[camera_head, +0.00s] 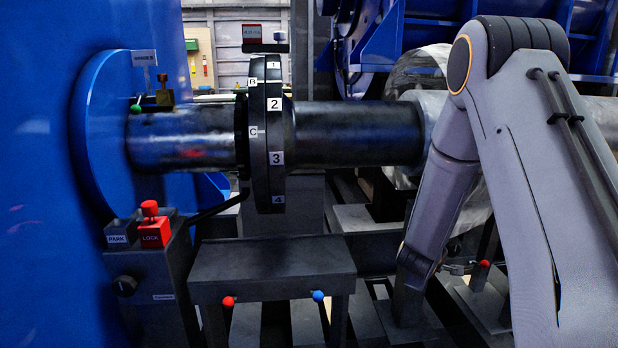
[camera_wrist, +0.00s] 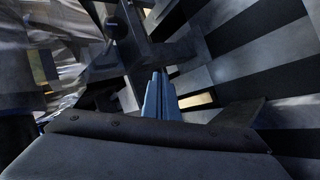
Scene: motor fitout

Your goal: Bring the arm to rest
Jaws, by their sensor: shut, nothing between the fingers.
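My grey arm (camera_head: 520,150) comes in from the right edge of the head view and bends down at its elbow. Its wrist end hangs low, right of the small dark bench. In the wrist view my gripper (camera_wrist: 159,78) shows as two blue-grey fingers lying together, with nothing held between them. Dark beams and pale floor strips lie beyond the fingertips. I cannot tell how far the fingers are from the nearest beam.
A dark shaft (camera_head: 357,133) with a numbered disc (camera_head: 275,185) runs across the middle. A small bench (camera_head: 272,268) stands below it. A pedestal with a red LOCK block (camera_head: 154,233) stands left. Blue machinery and dark frames crowd the right; wrapped shafting (camera_wrist: 60,60) shows beside the gripper.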

